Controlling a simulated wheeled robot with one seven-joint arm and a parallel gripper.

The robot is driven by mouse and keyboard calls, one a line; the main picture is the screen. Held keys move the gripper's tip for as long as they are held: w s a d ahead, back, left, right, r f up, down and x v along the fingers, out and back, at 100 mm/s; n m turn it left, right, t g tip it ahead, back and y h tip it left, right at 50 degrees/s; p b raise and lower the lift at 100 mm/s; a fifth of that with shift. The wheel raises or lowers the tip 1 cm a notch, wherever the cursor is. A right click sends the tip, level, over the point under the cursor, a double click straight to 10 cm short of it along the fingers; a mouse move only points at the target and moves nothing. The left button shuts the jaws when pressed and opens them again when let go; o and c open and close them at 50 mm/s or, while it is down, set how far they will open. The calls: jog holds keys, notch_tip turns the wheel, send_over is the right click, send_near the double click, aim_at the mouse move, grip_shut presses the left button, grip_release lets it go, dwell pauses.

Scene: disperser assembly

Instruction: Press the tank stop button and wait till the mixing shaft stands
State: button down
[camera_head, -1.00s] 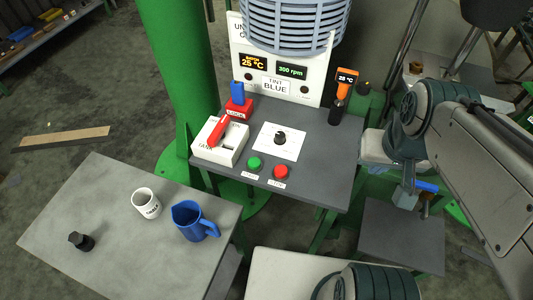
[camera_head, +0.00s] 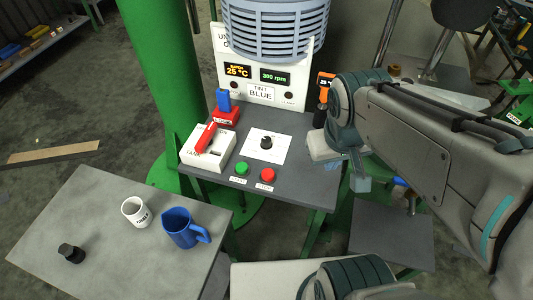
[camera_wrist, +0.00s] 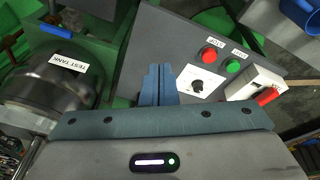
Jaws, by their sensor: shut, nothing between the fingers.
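The red stop button (camera_head: 267,175) sits on the front of the grey control shelf, right of the green start button (camera_head: 241,168). In the wrist view the red button (camera_wrist: 209,54) and the green button (camera_wrist: 233,66) lie beyond my fingertips. My gripper (camera_wrist: 158,72) is shut and empty, above the shelf and apart from the red button. In the head view my gripper (camera_head: 360,184) is at the shelf's right edge. The display (camera_head: 275,77) reads 300 rpm. The mixing shaft cannot be made out.
A black knob (camera_head: 266,143) on a white plate stands behind the buttons. A white box with a red lever (camera_head: 205,137) is left of them. The table at left holds a white mug (camera_head: 136,212) and blue jug (camera_head: 181,228).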

jog(key=w+a+f+n+h, duration=0.35)
jog(key=w+n, duration=0.25)
jog(key=n, duration=0.2)
jog(key=n+t+h, duration=0.2)
jog(key=n+t, duration=0.2)
jog(key=n, duration=0.5)
send_over(265, 175)
notch_tip(265, 175, down, 5)
jog(key=shift+r, duration=0.2)
notch_tip(265, 175, down, 7)
jog(key=b, duration=0.5)
jog(key=shift+f+b, duration=0.2)
jog(key=shift+b, duration=0.2)
jog(key=shift+f+b, duration=0.75)
jog(key=shift+f, duration=0.1)
jog(key=shift+f+b, duration=0.3)
jog(key=shift+b, duration=0.2)
